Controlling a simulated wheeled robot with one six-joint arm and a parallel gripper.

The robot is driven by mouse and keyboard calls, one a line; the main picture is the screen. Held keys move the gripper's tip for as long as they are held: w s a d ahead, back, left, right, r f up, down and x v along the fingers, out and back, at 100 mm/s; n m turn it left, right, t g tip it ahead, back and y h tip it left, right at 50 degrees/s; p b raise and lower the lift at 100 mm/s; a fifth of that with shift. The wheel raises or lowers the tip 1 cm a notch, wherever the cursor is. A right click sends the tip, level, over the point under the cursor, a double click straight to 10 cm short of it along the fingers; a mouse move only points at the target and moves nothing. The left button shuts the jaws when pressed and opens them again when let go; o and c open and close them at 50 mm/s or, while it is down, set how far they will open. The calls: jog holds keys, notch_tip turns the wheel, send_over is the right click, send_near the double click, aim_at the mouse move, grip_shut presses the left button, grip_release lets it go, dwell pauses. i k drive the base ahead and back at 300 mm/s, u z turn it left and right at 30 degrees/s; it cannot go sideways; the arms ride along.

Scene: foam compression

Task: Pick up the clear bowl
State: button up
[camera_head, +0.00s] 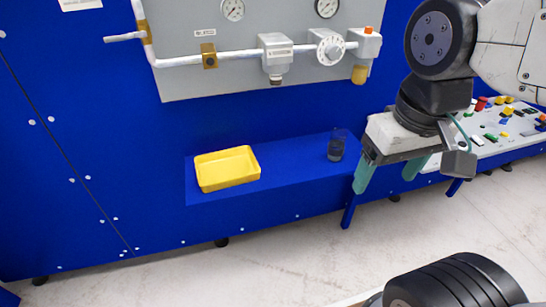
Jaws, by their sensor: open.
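A small clear container (337,146), which looks more like a cup than a bowl, stands upright on the blue shelf (290,167) near its right end. It is see-through and its lower part looks dark. My gripper (391,180) is to the right of it and nearer the camera, pointing down with its two green fingers apart. Nothing is between the fingers. The gripper and the container look apart. No other clear bowl shows in the view.
A yellow tray (228,168) sits on the left part of the shelf. A grey panel (220,75) with gauges, pipe and valves is above. A control panel (500,125) with coloured buttons is at the right, behind my arm. The shelf between tray and container is clear.

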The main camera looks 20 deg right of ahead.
aim_at(336, 147)
jog(key=u, duration=1.85)
jog(key=i, duration=1.05)
jog(key=z, duration=4.1)
